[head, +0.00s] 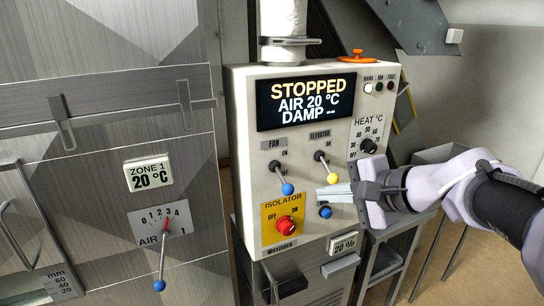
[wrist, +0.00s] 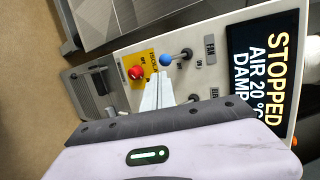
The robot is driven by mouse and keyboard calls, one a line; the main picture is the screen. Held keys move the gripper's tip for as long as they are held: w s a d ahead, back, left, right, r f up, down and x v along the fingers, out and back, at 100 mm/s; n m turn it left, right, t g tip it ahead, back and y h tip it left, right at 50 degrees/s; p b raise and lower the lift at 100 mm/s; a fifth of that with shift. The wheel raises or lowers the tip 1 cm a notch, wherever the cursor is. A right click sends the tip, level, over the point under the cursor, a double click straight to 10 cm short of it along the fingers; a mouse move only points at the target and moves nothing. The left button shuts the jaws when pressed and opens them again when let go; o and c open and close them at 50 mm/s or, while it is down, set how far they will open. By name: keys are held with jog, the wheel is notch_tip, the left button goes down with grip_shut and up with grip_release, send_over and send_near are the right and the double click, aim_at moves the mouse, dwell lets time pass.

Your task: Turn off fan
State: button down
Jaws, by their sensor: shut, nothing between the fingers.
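The fan lever, tipped with a blue ball (head: 287,188), is on the white control panel under the FAN label. It points down and slightly right, away from the ON mark above it. In the wrist view the blue ball (wrist: 166,59) is just beyond my fingertips. My gripper (head: 322,193) is shut and empty in front of the panel, right of the fan lever. The display (head: 306,101) reads STOPPED, AIR 20 °C, DAMP.
The elevator lever with a yellow ball (head: 332,178) is just above my fingers. A blue knob (head: 325,212) is below them. The red isolator knob (head: 286,226) on its yellow plate is lower left. The heat dial (head: 368,146) is upper right. A grey cabinet (head: 110,150) stands left.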

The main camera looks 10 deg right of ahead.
jog(key=v, duration=0.1)
jog(key=p+v, duration=0.1)
jog(key=v, duration=0.3)
jog(key=shift+s+d+f, duration=0.15)
jog(key=shift+d+f, duration=0.05)
jog(key=shift+f, duration=0.05)
jog(key=shift+s, duration=0.2)
jog(key=s+a+f+n+g+h, duration=0.4)
jog(key=s+a+f+n, duration=0.4)
jog(key=s+f, duration=0.4)
jog(key=shift+s+a+f+n, duration=0.4)
jog(key=shift+s+a, duration=0.5)
jog(key=shift+s, duration=0.25)
jog(key=shift+r, duration=0.1)
